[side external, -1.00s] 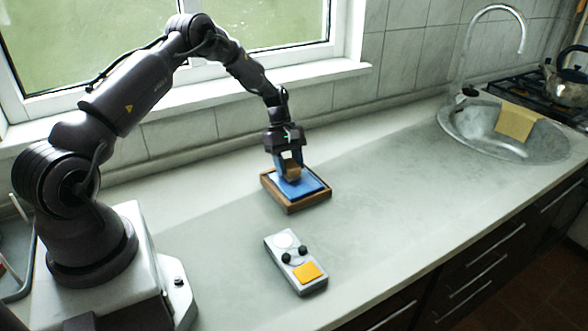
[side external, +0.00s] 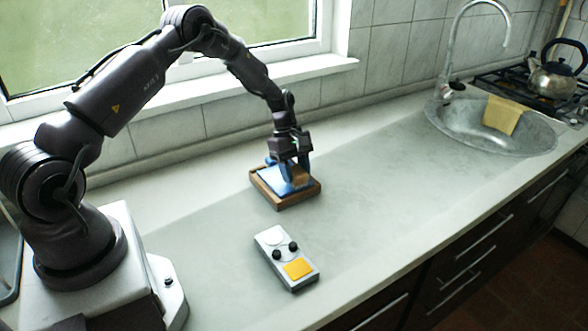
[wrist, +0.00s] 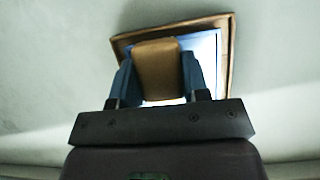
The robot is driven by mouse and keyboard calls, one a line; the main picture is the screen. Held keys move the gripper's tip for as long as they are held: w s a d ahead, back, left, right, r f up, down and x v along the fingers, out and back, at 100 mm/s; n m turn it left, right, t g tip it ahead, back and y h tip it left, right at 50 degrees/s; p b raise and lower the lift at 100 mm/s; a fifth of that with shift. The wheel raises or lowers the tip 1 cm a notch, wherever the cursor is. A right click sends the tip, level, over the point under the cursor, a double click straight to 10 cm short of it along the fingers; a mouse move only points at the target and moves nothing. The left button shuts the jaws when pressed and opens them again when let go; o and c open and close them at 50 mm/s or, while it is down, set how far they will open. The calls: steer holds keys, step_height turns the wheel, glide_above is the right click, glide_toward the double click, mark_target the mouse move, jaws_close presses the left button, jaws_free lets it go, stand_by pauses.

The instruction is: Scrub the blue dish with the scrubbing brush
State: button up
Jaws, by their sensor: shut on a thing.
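The blue dish (side external: 268,179) shows as a flat, square, light blue surface within a brown wooden rim, on the counter below my gripper. My gripper (side external: 293,180) points down over it, with its blue fingers shut on a tan block, which I take as the scrubbing brush (side external: 300,178). In the wrist view the brush (wrist: 157,70) sits between both fingers, in front of the dish (wrist: 209,48), whose inside looks pale there. The brush's underside is hidden. It is low over the dish, but I cannot tell whether it touches.
A grey box (side external: 286,258) with black knobs and an orange pad lies on the counter (side external: 390,190), nearer the camera. A metal sink (side external: 455,128) with a yellow cloth (side external: 502,115) and a kettle (side external: 556,72) are at the far right. The counter between is clear.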

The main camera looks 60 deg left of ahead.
steer(key=shift+s+a, duration=0.15)
steer(key=shift+a, duration=2.65)
steer(key=shift+a+r, duration=0.1)
steer(key=shift+a, duration=0.05)
step_height(320, 180, up, 8)
